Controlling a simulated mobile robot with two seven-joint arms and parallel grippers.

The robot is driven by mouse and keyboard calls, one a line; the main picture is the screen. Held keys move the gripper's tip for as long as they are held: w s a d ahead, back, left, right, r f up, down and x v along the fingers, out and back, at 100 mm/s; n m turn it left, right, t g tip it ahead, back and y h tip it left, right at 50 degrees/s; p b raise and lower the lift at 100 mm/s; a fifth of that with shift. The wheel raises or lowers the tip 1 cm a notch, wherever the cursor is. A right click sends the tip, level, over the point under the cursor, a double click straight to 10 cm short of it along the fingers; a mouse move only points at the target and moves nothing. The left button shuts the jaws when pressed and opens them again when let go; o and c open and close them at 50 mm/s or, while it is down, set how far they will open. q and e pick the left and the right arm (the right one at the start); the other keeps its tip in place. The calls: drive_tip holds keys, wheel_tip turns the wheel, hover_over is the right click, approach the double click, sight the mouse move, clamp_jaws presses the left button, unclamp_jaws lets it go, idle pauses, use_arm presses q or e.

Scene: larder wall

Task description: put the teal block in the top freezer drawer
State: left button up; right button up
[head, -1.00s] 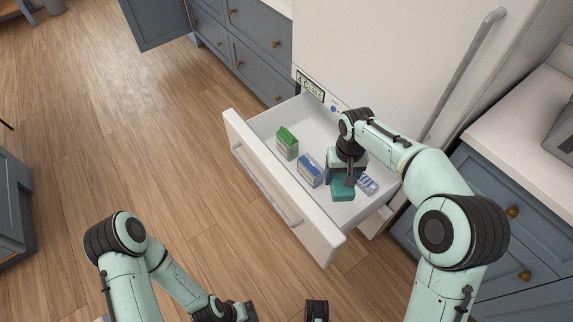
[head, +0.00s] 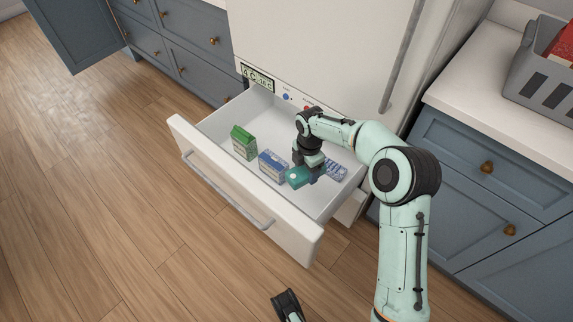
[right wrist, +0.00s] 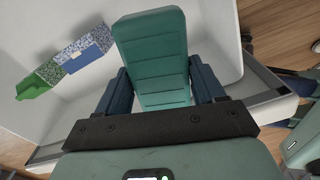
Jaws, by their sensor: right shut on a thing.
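The teal block (head: 298,177) is held by my right gripper (head: 309,167) inside the open white drawer (head: 186,128) of the fridge-freezer. In the right wrist view the block (right wrist: 153,60) stands between the two dark fingers, which are shut on it. It is beside a blue-and-white box (head: 272,166). I cannot tell whether its underside touches the drawer floor. A dark part at the bottom edge, which seems to be my left gripper (head: 287,304), is mostly cut off.
A green box (head: 243,142) stands left of the blue-and-white box, and a small blue-and-white pack (head: 336,170) lies right of the gripper. The drawer's back left floor is clear. A grey basket (head: 543,75) stands on the right counter.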

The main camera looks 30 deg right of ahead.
drive_tip(key=d+n, duration=0.1)
drive_tip(key=d+f+n, duration=0.1)
drive_tip(key=d+f+n+b, duration=0.1)
drive_tip(key=shift+s+f, duration=0.1)
drive_tip(key=shift+s, duration=0.15)
drive_tip(key=b, duration=0.4)
hover_over(310, 205)
wheel_tip(310, 205, down, 15)
drive_tip(key=shift+w+r, duration=0.15)
use_arm(q)
drive_tip(key=s+a+f+n+g+b, duration=0.1)
drive_tip(key=s+a+f+g, duration=0.1)
drive_tip(key=s+f, duration=0.7)
drive_tip(key=shift+s+a+f+g+b, duration=0.2)
drive_tip(key=shift+s+f+g+b, duration=0.1)
drive_tip(key=shift+g, duration=0.6)
use_arm(e)
drive_tip(key=shift+f, duration=2.6)
drive_tip(key=shift+f, duration=0.1)
drive_tip(key=o, duration=1.3)
drive_tip(key=shift+c, duration=0.2)
use_arm(q)
drive_tip(key=w+r+t+p, duration=0.2)
drive_tip(key=w+r+p, duration=0.1)
drive_tip(key=w, duration=0.3)
drive_tip(key=shift+w+d+r+m+t, duration=0.3)
drive_tip(key=shift+w+d+r, duration=0.1)
drive_tip(key=shift+r, duration=0.15)
use_arm(e)
wheel_tip(310, 205, up, 12)
